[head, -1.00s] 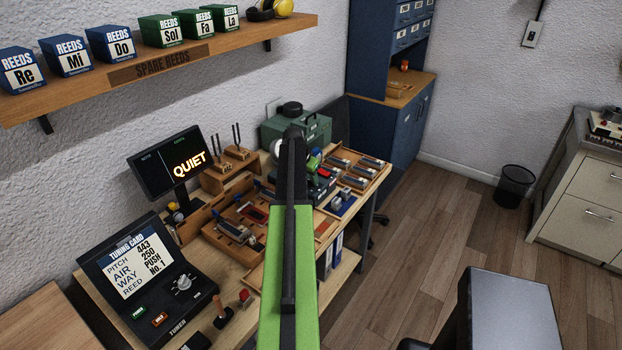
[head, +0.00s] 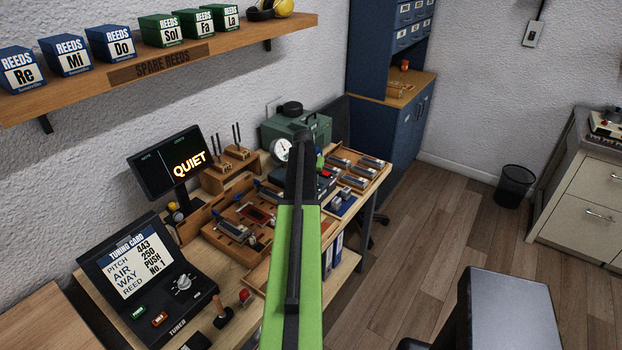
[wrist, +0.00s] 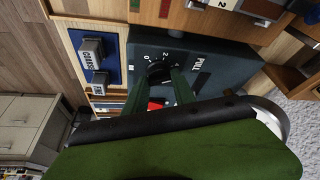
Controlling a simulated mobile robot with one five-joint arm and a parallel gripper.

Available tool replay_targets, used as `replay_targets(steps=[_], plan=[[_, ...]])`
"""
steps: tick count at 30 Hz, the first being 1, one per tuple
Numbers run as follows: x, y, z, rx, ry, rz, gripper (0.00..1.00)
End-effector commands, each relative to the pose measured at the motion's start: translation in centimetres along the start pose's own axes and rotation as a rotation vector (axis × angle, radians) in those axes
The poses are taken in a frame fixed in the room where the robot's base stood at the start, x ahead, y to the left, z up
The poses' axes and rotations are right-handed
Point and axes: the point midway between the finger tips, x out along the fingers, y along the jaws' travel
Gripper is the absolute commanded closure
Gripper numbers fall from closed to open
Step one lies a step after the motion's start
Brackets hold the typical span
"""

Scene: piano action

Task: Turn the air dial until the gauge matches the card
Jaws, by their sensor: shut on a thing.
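In the wrist view, the two green fingers of my gripper (wrist: 158,82) are closed around the black air dial (wrist: 157,71). White figures, 0 and 2 among them, ring the dial on a dark panel (wrist: 215,72) marked PULL. In the head view, the white round gauge (head: 281,149) shows just left of my arm; its needle is too small to read. The tuning card (head: 140,263) on the tuner's screen reads pitch 443, air 250, way PUSH, reed No. 1. My arm hides the dial in the head view.
A dark display (head: 168,162) reads QUIET. Wooden trays (head: 250,218) with reed parts and a green case (head: 300,130) crowd the bench. A shelf of reed boxes (head: 160,60) hangs above.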

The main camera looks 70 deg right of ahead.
Motion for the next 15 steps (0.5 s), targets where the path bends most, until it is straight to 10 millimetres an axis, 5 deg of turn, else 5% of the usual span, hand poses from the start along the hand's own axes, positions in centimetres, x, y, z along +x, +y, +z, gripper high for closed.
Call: replay_targets(steps=[15], plan=[[0.05, 0.60, 0.20, -0.111, -0.008, -0.037, 1.00]])
